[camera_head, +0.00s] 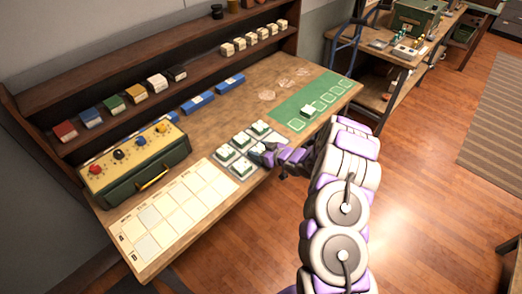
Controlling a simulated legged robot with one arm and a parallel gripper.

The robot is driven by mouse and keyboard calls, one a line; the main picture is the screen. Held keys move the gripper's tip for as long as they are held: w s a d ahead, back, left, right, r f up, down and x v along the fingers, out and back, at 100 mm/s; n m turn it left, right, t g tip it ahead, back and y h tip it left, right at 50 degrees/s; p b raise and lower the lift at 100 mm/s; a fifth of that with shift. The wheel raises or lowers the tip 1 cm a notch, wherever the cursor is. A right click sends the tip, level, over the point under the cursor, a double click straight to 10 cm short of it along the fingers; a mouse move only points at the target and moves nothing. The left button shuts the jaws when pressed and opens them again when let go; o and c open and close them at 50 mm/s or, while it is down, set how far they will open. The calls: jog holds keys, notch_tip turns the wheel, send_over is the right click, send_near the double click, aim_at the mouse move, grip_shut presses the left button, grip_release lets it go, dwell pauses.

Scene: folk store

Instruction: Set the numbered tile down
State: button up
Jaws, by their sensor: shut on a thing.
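My gripper (262,153) is low over the near side of the workbench, at the small pale pads. It is shut on a small white and green tile (257,149), mostly hidden by the fingers. I cannot tell whether that tile touches the pad under it. Other white and green tiles sit on pads close by: one at the back (260,128), one left of the gripper (242,140), one further left (225,153) and one in front (241,168). Another pale tile (308,111) sits on the green mat (290,108) to the right. Numbers are too small to read.
A pale gridded board (160,236) lies at the bench's front left. A green box with knobs (135,165) stands behind it. Blue trays (198,102) and a shelf with coloured boxes (110,103) line the back. Bare wood (222,119) lies behind the pads.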

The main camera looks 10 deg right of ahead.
jog(key=shift+a, duration=0.35)
jog(key=o, duration=0.9)
jog(key=shift+a, duration=0.25)
jog(key=shift+o, duration=1.3)
jog(key=shift+d, duration=0.95)
jog(key=shift+a+r, duration=0.1)
jog(key=shift+a, duration=0.1)
jog(key=shift+s+r, duration=0.1)
jog(key=shift+s, duration=0.15)
jog(key=s+d+r+m+g+h+p, duration=0.15)
jog(key=s+d+r+h, duration=0.35)
jog(key=s+d+r, duration=0.6)
jog(key=s+a+r+m+g+h, duration=0.1)
jog(key=s+r+m+g+h, duration=0.25)
jog(key=s+r, duration=0.6)
jog(key=s+a+r+g, duration=0.2)
jog(key=s+a, duration=0.1)
jog(key=s, duration=0.7)
jog(key=s+a+r+m+g, duration=0.1)
jog(key=s+a+r+g, duration=0.2)
jog(key=s, duration=0.8)
jog(key=s+a+r+m+g, duration=0.1)
jog(key=s+a+r+g, duration=0.1)
jog(key=s, duration=0.8)
jog(key=a+r, duration=0.1)
jog(key=a, duration=0.1)
jog(key=shift+s+a+g+y, duration=0.3)
jog(key=shift+s+y, duration=0.05)
